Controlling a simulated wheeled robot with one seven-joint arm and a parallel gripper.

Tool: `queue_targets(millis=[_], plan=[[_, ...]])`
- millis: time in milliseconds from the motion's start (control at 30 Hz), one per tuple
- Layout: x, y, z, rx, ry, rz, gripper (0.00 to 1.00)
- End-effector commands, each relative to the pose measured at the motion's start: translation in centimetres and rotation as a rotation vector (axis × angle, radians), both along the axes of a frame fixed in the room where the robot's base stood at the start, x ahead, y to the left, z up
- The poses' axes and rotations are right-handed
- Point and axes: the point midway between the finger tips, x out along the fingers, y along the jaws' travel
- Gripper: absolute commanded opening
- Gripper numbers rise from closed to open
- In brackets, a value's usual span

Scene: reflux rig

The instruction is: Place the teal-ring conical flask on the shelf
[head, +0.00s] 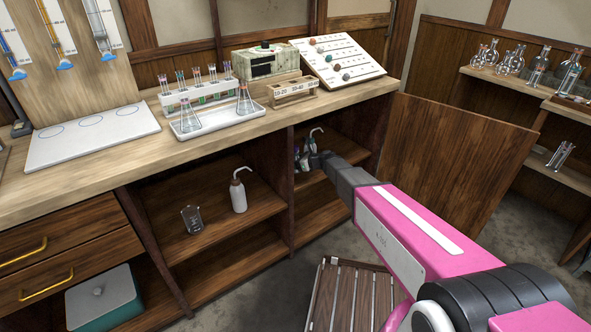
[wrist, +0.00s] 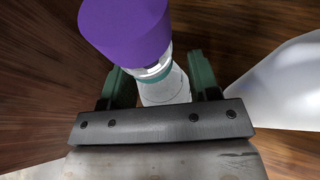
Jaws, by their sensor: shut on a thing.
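The teal-ring conical flask shows in the wrist view as a clear glass body (wrist: 165,90) with a teal band under a large purple stopper (wrist: 125,28). My gripper (wrist: 160,82) is shut on it, with one dark green finger on each side. In the head view my gripper (head: 316,160) reaches into the upper right compartment of the bench. The flask is small and partly hidden there, and I cannot tell whether its base touches the shelf (head: 262,205), whose wooden board shows in the left compartment.
A white wash bottle (head: 311,141) stands close beside my gripper, and its white body (wrist: 285,85) fills the wrist view's right side. Another wash bottle (head: 238,192) and a beaker (head: 192,220) stand in the left compartment. An open wooden door (head: 455,150) is on the right.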

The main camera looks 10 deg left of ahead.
Motion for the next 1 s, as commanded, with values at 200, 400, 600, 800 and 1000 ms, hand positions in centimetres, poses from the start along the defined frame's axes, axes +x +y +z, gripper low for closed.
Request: queue_targets(millis=[200,400,600,800,1000], plan=[[0.1,0.0,-2.5,0.0,0.002,-0.001,0.3],[0.0,0.0,-3.6,0.001,0.001,0.0,0.3],[0.0,0.0,-3.6,0.0,0.001,0.0,0.3],[0.0,0.0,-3.7,0.0,0.001,0.0,0.82],[0.0,0.0,-3.7,0.0,0.001,0.0,0.82]])
